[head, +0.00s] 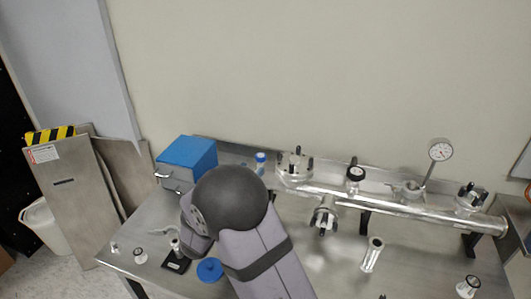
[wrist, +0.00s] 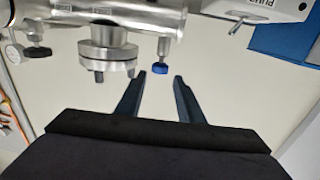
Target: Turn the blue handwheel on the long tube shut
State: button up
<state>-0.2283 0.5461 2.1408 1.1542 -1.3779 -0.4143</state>
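The long tube (head: 400,205) lies across the right half of the bench; part of it crosses the top left of the wrist view (wrist: 165,22). The blue handwheel (head: 261,157) is small and sits near the tube's left end, just past my arm. In the wrist view the blue handwheel (wrist: 160,70) is on a short metal stem and shows in line with the gap between my fingertips. My gripper (wrist: 160,76) is open and empty, a finger on each side of that line. I cannot tell how far beyond the tips the wheel lies. My arm hides the gripper in the head view.
A black knob (head: 355,173), a dial gauge (head: 440,150) and flanges (head: 295,165) stand along the tube. A blue box (head: 187,160) is at the back left. A blue disc (head: 209,269) and small fittings lie at the front. The wall is close behind.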

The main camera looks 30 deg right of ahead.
aim_at(263, 154)
jog(key=b+x, duration=0.1)
jog(key=x, duration=1.1)
jog(key=shift+f, duration=0.1)
jog(key=c, duration=0.8)
